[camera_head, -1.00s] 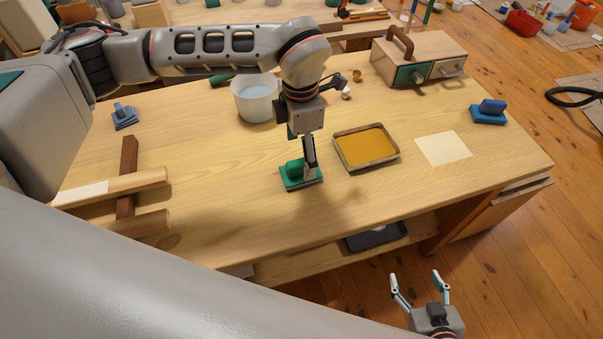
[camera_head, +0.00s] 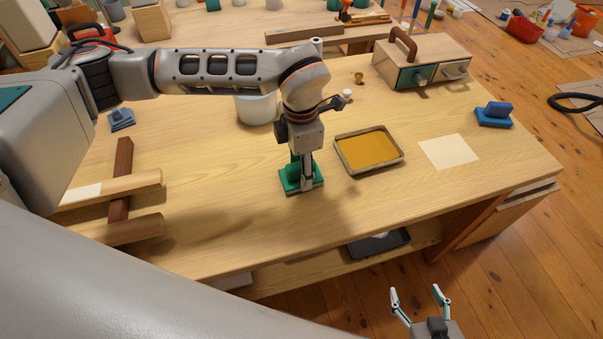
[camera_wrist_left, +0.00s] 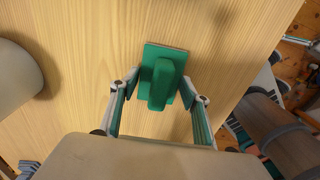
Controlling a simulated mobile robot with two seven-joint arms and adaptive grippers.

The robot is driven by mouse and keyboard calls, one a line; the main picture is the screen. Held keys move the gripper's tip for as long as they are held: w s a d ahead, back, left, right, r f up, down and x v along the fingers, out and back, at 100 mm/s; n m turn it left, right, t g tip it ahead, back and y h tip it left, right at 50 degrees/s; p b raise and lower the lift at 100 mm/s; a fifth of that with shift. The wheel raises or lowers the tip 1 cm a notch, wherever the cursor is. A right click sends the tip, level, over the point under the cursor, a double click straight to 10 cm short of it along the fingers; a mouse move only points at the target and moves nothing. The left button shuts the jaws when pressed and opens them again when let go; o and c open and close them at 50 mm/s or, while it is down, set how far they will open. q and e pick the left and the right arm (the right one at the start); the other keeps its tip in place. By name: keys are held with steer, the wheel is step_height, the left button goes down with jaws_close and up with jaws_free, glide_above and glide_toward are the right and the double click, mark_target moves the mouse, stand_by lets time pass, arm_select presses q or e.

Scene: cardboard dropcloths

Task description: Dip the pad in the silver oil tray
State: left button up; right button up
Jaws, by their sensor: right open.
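The green pad (camera_head: 288,184) with its raised handle lies flat on the bench, and it also shows in the left wrist view (camera_wrist_left: 160,82). My left gripper (camera_head: 306,184) is down at the pad. In the left wrist view its fingers (camera_wrist_left: 166,88) stand on either side of the handle, close to it, and look open. The silver-rimmed tray (camera_head: 401,159) of amber oil lies flat to the right of the pad. My right gripper (camera_head: 421,302) is open and empty, in front of the bench.
A pale sheet (camera_head: 449,151) lies right of the tray, with a blue pad (camera_head: 494,115) beyond it. A grey-blue pad (camera_head: 121,120) and a wooden frame (camera_head: 122,180) are at left. A white bucket (camera_head: 256,108) and a drawer box (camera_head: 422,62) stand behind.

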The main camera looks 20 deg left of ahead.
arm_select(q)
steer(key=c, duration=0.6)
steer(key=shift+r+p, duration=1.25)
steer(key=shift+r, duration=0.75)
steer(key=shift+r+p, duration=0.95)
steer(key=shift+r, duration=0.6)
steer(key=shift+d, duration=0.1)
steer(key=w+d+r+b, duration=0.3)
steer(key=w+d+b, duration=0.1)
steer(key=w+d, duration=0.95)
steer(key=f+b, duration=0.1)
steer(key=f, duration=0.2)
steer(key=f+b, duration=0.1)
steer(key=f, duration=0.3)
steer(key=shift+s+d, duration=0.1)
steer(key=shift+s, duration=0.1)
steer(key=shift+f+b, duration=0.35)
steer(key=shift+f, duration=0.75)
